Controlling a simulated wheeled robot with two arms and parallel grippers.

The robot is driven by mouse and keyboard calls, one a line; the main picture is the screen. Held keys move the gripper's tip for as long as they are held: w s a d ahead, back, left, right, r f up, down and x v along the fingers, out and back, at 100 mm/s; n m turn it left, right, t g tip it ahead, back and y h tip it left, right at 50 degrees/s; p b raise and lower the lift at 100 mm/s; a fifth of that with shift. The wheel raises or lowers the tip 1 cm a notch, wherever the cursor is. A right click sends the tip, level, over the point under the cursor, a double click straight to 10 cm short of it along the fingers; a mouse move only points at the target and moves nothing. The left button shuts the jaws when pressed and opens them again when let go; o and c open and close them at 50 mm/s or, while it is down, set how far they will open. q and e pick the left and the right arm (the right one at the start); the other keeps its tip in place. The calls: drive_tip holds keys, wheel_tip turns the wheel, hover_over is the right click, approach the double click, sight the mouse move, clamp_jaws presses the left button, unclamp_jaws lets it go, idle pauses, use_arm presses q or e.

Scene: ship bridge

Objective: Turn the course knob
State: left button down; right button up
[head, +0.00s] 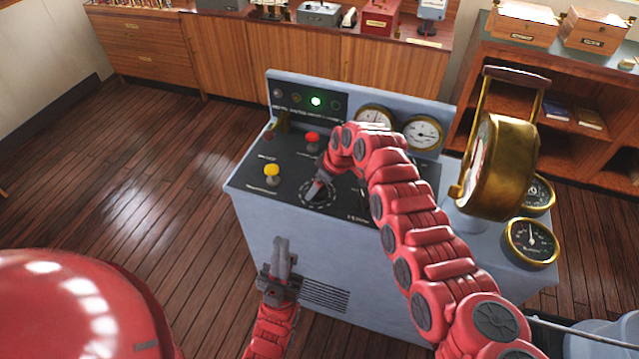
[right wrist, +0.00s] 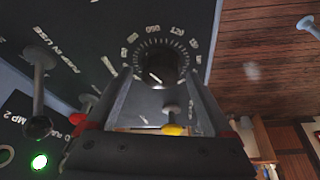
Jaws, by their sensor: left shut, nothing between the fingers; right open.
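The course knob is a dark round knob (right wrist: 160,66) with a white mark, set in a ring of ticks and numbers on the console's black panel. In the head view its dial (head: 318,202) is partly covered by my right gripper (head: 318,183). In the right wrist view my right gripper (right wrist: 160,80) is open, its two fingers to either side of the knob. I cannot tell whether they touch it. My left gripper (head: 282,243) is shut and empty, in front of the console's front face, below the panel edge.
A yellow-topped lever (head: 272,171) and a red-topped lever (head: 312,138) stand left of and behind the dial. A green lamp (head: 316,101) is lit on the back panel. A large brass instrument (head: 497,165) and gauges (head: 531,243) are at the right. The wooden floor at left is clear.

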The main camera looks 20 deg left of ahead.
drive_tip(key=c, duration=1.4)
drive_tip(key=shift+o, duration=0.2)
drive_tip(key=shift+s+m, duration=0.1)
drive_tip(key=shift+m, duration=0.2)
drive_tip(key=shift+a+f+m+t, duration=0.1)
drive_tip(key=shift+m+t, duration=0.3)
drive_tip(key=shift+m, duration=0.4)
drive_tip(key=shift+s+m+t+h+b, duration=0.1)
drive_tip(key=shift+m+t+h+b, duration=0.5)
drive_tip(key=shift+m+b, duration=0.85)
drive_tip(key=shift+m+p, duration=0.3)
drive_tip(key=shift+m, duration=0.15)
